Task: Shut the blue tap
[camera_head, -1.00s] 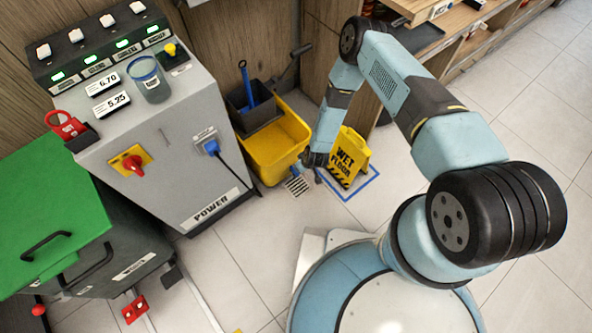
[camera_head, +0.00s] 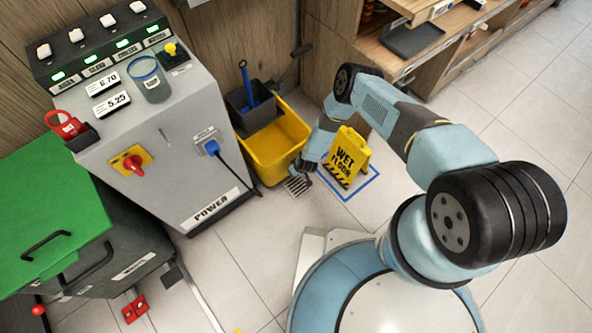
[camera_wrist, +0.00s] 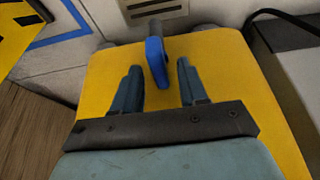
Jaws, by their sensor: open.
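The blue tap (camera_wrist: 157,62) shows in the wrist view as a blue lever at the edge of the yellow bucket (camera_wrist: 222,75). In the head view the yellow bucket (camera_head: 270,145) stands on the floor, and I cannot make out the tap behind my gripper (camera_head: 303,166). In the wrist view my gripper (camera_wrist: 160,70) is open, with one finger to each side of the lever's near end. Gaps show between the lever and both fingers. I cannot tell how deep the fingers reach.
A floor drain (camera_head: 297,185) lies beside the bucket. A yellow wet floor sign (camera_head: 349,157) stands close on the right inside a blue floor outline. The grey power cabinet (camera_head: 170,150) with a plugged cable is on the left. Open tiles (camera_head: 500,110) lie to the right.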

